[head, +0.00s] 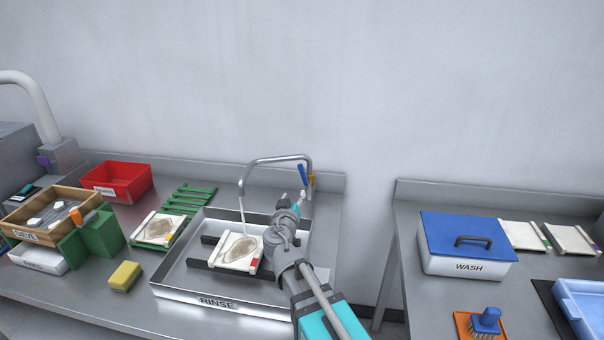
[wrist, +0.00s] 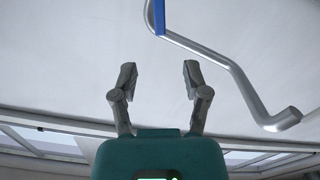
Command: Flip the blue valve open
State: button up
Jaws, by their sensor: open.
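The blue valve (head: 302,174) is a lever on the bent metal tap (head: 280,159) at the back of the rinse basin. In the head view it leans up and to the left. Part of it shows at the top of the wrist view (wrist: 159,17), beyond and between my fingertips. My gripper (head: 303,197) is just below the lever in the head view. In the wrist view my gripper (wrist: 159,77) is open and empty, its fingers apart from the lever. A thin pale stream seems to fall from the spout. My arm hides the tap's base.
The rinse basin (head: 185,296) holds a tray with a brown specimen (head: 238,252). A yellow sponge (head: 124,276), green rack (head: 188,199) and red bin (head: 123,181) stand left. The wash box (head: 466,245) is on the right table, across a gap. The wall is close behind.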

aim_at(302, 173)
jog(key=w, duration=0.4)
jog(key=w+d, duration=0.1)
jog(key=w, duration=0.4)
jog(key=w+d, duration=0.1)
jog(key=w, duration=0.3)
jog(key=shift+w+d, duration=0.25)
jog(key=shift+w, duration=0.05)
grip_shut()
